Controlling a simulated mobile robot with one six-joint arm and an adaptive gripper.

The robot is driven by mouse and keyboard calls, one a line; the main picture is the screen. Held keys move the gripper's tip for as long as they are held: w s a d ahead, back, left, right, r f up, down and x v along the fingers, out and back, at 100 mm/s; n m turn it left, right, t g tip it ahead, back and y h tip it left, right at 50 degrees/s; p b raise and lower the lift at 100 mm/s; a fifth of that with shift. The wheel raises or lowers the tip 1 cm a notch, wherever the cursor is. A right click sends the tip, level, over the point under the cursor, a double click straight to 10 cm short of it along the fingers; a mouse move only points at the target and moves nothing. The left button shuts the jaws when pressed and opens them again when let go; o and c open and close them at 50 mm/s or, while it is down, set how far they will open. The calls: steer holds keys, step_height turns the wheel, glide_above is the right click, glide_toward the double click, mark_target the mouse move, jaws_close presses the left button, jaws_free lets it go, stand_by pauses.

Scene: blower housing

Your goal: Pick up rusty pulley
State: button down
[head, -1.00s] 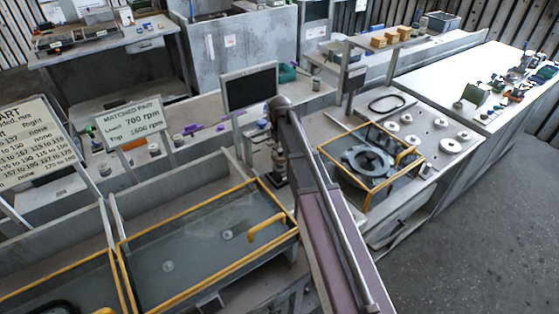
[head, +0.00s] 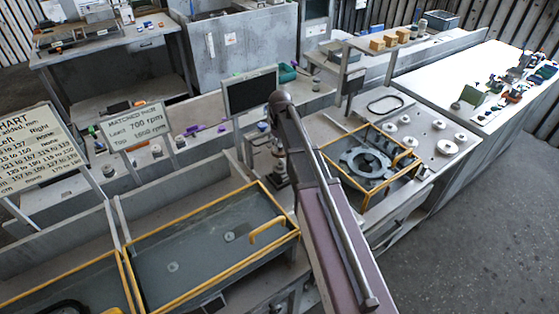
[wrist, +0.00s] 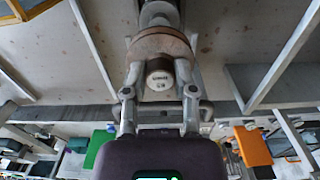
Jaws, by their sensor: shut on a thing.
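In the wrist view the rusty pulley (wrist: 160,45) is a brown disc with a pale, labelled round end (wrist: 160,80) facing the camera. The two fingers of my gripper (wrist: 160,72) are closed on it from either side. A grey metal cylinder (wrist: 158,12) shows directly behind the pulley; I cannot tell whether they touch. In the head view my gripper (head: 281,172) is low beside the dark monitor, largely hidden by my arm, and the pulley cannot be made out there.
A yellow-framed tray (head: 205,255) lies left of my arm. A yellow-framed housing (head: 368,165) with a grey ring stands to the right, beside several pale discs (head: 438,124). A dark monitor (head: 250,92) stands close behind my gripper. Open floor (head: 470,240) lies at the right.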

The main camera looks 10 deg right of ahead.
steer(key=shift+r+p, duration=0.45)
steer(key=shift+r, duration=0.15)
steer(key=s+r+p, duration=0.2)
steer(key=s, duration=0.7)
stand_by(0.7)
steer(key=shift+f, duration=0.1)
